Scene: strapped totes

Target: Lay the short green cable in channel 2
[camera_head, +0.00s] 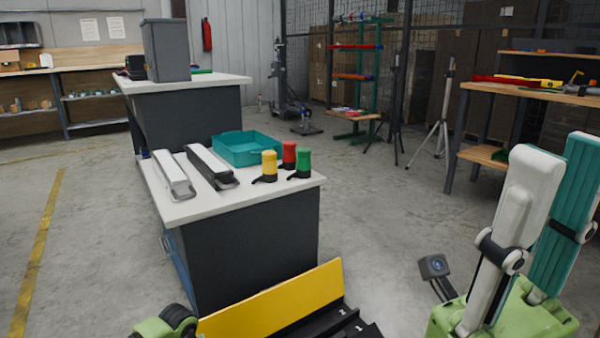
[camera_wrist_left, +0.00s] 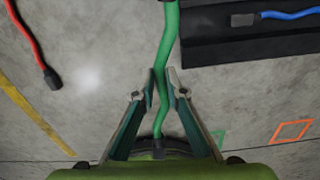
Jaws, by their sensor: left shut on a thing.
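In the left wrist view, my left gripper (camera_wrist_left: 165,75) is shut on the green cable (camera_wrist_left: 168,40). The cable runs from the top edge down between the fingers towards the palm, apart from the black channel piece (camera_wrist_left: 225,50) on the right. A blue cable (camera_wrist_left: 290,14) with a dark end lies at that piece. In the head view, the black channel board (camera_head: 335,325) with white numbers and a yellow panel (camera_head: 275,300) is cut off at the bottom; the green cable is not visible there. My right gripper (camera_head: 562,145) points up at the right, fingers apart and empty.
A red cable (camera_wrist_left: 35,45) with a black end shows at the left. A white-topped bench (camera_head: 230,205) holds a teal tray (camera_head: 247,160) and yellow, red and green capped objects. A tripod (camera_head: 443,110) and a wooden workbench (camera_head: 530,92) stand at the right. Floor between is clear.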

